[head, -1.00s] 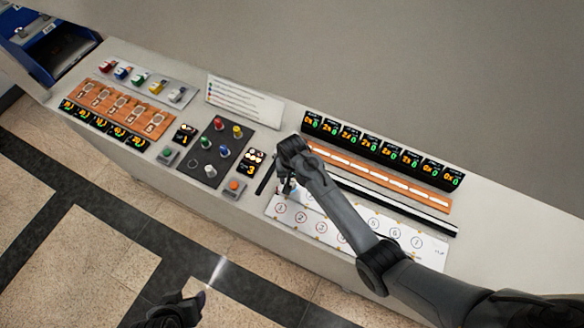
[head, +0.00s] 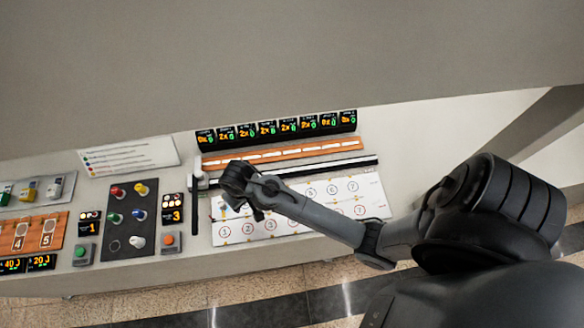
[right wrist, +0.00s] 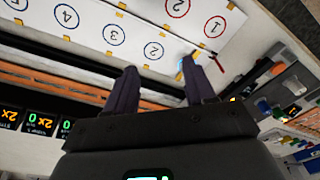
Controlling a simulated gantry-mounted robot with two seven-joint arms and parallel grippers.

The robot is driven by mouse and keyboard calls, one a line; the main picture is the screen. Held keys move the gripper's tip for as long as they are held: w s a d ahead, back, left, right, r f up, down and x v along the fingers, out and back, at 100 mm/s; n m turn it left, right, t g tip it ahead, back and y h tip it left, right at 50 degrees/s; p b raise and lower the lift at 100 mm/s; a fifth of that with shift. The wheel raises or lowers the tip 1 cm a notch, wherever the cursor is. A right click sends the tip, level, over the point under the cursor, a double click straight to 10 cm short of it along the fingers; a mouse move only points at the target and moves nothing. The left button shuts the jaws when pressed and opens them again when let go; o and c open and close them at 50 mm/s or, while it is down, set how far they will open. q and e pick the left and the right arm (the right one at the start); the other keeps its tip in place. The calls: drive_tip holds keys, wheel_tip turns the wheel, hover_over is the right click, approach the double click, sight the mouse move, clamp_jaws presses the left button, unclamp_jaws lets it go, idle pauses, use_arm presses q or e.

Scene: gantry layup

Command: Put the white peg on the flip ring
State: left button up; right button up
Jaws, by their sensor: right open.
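The white peg (head: 137,241) stands at the lower right of a dark board (head: 128,230) in the head view, beside red, yellow, green and blue pegs. My right gripper (head: 248,210) hangs over the left end of a white sheet (head: 285,228) printed with numbered circles, to the right of the peg board. It is open; in the right wrist view its two dark fingers (right wrist: 162,85) are apart with no object visible between them. A small blue-and-white item (right wrist: 182,68) shows by one fingertip. I cannot tell which thing is the flip ring. My left gripper is out of view.
Orange and black strips (head: 285,153) and a row of displays (head: 280,128) lie behind the sheet. Push-button boxes (head: 169,241) flank the peg board. A text card (head: 128,156) and a grey upper surface stand behind.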

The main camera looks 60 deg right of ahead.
drive_tip(key=s+d+r+n+t, duration=0.1)
drive_tip(key=s+r+n, duration=0.1)
drive_tip(key=s, duration=0.6)
drive_tip(key=s+d+r+n+t, duration=0.1)
drive_tip(key=s+r, duration=0.3)
drive_tip(key=s, duration=0.4)
drive_tip(key=shift+s+d+r+n, duration=0.2)
drive_tip(key=shift+d+r+n, duration=0.1)
drive_tip(key=shift+d+n, duration=0.25)
drive_tip(key=shift+a, duration=0.1)
